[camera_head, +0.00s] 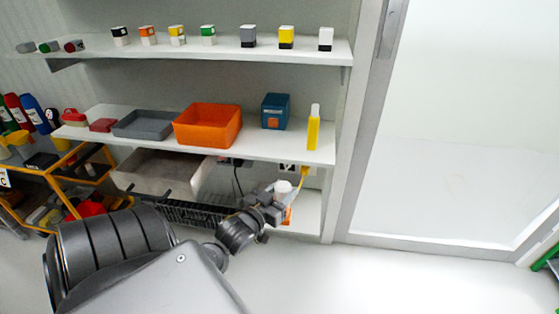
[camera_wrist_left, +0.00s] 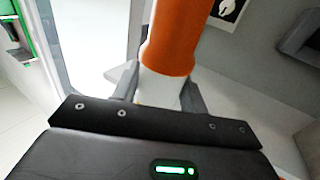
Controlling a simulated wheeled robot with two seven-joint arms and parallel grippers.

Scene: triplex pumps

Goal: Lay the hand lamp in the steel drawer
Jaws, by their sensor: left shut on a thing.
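My left gripper (camera_head: 275,196) is at the lower shelf's right end, shut on an orange and white cylindrical thing that looks like the hand lamp (camera_head: 288,214). Its white end (camera_head: 283,186) shows above the fingers, and the fingers hide part of it. In the left wrist view the hand lamp (camera_wrist_left: 177,38) stands between the two fingers (camera_wrist_left: 160,92), gripped at its white part. The steel drawer (camera_head: 150,178) looks like the pale, open-topped box under the middle shelf, left of the gripper. My right gripper is not in view.
The middle shelf (camera_head: 255,145) carries an orange bin (camera_head: 208,124), a grey tray (camera_head: 150,123), a blue box (camera_head: 276,110) and a yellow bottle-like thing (camera_head: 313,132). A dark wire basket (camera_head: 190,214) lies below the drawer. A yellow rack (camera_head: 75,165) stands at left.

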